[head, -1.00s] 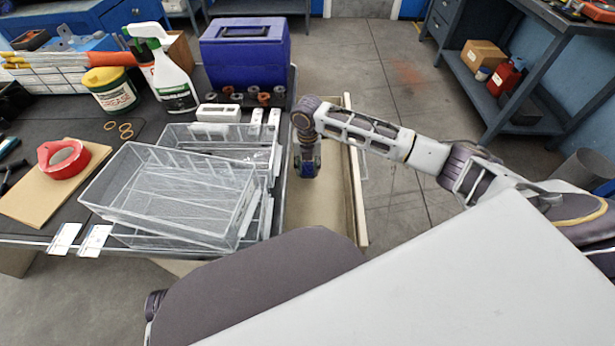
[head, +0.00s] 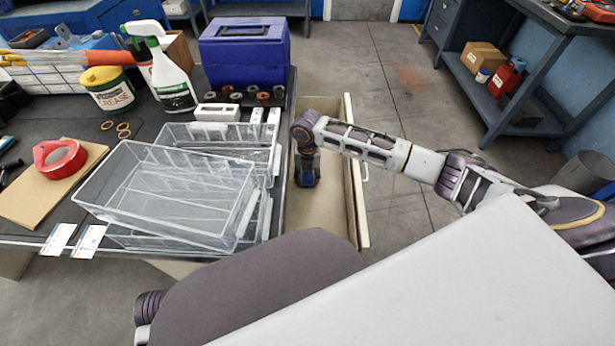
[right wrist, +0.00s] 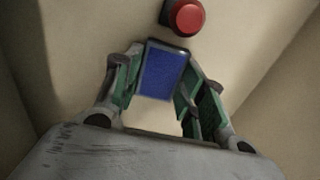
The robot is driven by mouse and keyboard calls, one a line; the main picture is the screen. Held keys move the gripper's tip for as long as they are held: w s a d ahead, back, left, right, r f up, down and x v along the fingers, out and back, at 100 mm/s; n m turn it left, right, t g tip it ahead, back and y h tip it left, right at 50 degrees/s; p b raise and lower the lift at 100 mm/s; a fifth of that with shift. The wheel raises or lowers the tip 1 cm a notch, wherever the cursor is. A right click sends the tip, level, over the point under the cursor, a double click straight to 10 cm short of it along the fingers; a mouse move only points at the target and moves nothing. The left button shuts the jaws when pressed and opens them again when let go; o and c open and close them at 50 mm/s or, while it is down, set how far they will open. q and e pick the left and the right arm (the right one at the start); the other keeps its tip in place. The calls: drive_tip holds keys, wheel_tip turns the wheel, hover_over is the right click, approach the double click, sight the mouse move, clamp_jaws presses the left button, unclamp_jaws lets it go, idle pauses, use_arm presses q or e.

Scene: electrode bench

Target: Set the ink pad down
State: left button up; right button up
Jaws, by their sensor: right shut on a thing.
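The ink pad (right wrist: 161,72) shows as a blue rectangle with a dark rim between the fingertips in the right wrist view. My right gripper (right wrist: 158,85) is shut on it. In the head view my right gripper (head: 307,180) points down inside the open drawer (head: 333,207), which has pale beige walls and floor. The pad is close to the drawer floor, but I cannot tell whether it touches it. My left gripper is not in view.
A round red-topped object (right wrist: 185,17) lies in the drawer just beyond the pad. Left of the drawer, clear plastic trays (head: 165,195) stand on the dark bench, with a blue box (head: 245,52) behind. The near part of the drawer floor is clear.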

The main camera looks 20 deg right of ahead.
sight(307, 178)
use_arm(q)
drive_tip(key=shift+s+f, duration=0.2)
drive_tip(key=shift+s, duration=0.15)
use_arm(e)
drive_tip(key=shift+f, duration=0.1)
drive_tip(key=o, duration=1)
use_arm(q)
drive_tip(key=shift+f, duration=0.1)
use_arm(e)
drive_tip(key=shift+o, duration=0.2)
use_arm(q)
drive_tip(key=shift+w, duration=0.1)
use_arm(e)
drive_tip(key=shift+r, duration=0.5)
wheel_tip(307, 178, up, 5)
drive_tip(key=shift+p, duration=0.95)
drive_tip(key=shift+r, duration=0.85)
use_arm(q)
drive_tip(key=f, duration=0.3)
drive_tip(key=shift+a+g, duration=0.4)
